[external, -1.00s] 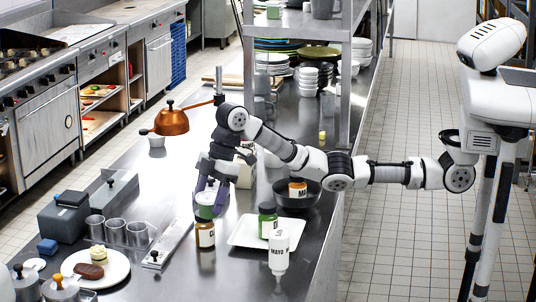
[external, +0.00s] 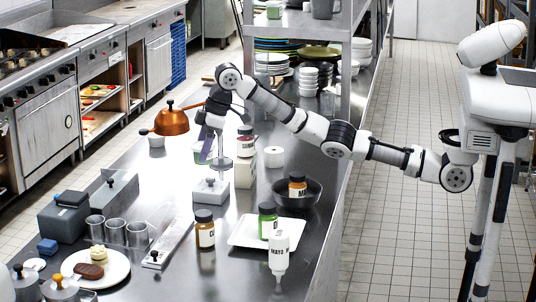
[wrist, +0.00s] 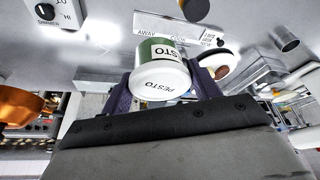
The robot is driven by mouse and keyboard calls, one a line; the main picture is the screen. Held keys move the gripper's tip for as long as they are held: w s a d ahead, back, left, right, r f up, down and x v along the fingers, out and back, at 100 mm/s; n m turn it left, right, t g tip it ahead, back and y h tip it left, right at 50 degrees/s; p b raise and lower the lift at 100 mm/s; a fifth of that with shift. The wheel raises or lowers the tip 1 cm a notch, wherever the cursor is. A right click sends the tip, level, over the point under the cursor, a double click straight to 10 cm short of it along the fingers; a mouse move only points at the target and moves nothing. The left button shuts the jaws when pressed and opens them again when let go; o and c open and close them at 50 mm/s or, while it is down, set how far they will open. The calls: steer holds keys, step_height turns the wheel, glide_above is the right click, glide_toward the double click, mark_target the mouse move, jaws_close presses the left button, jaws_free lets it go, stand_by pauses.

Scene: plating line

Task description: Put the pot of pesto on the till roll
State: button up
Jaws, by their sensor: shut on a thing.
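The pot of pesto, with a white lid and green side, is between my gripper's fingers in the wrist view (wrist: 160,78); its lid faces the camera. In the external view my gripper (external: 210,150) points down above the counter, shut on the pot (external: 199,155), which is partly hidden by the fingers. The till roll (external: 274,157) looks like the short white cylinder standing on the counter to the right of my gripper, apart from it. I cannot make out the till roll in the wrist view.
A dark bowl (external: 312,197) and white tray (external: 246,236) are nearer. Shelving stands behind.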

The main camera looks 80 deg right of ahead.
steer(key=w+d+r+m+h, duration=0.15)
steer(key=d+m, duration=0.25)
steer(key=d, duration=1.1)
steer(key=m+h, duration=0.4)
steer(key=m, duration=0.6)
glide_above(271, 148)
steer(key=s+a, duration=0.1)
steer(key=shift+g+y, duration=0.25)
steer(key=shift+g, duration=0.05)
steer(key=f, duration=1.2)
steer(key=shift+s+a, duration=0.1)
steer(key=shift+s, duration=0.1)
steer(key=shift+f+p, duration=0.35)
steer(key=shift+f, duration=2.1)
steer(key=shift+f, duration=0.1)
steer(key=o, duration=1)
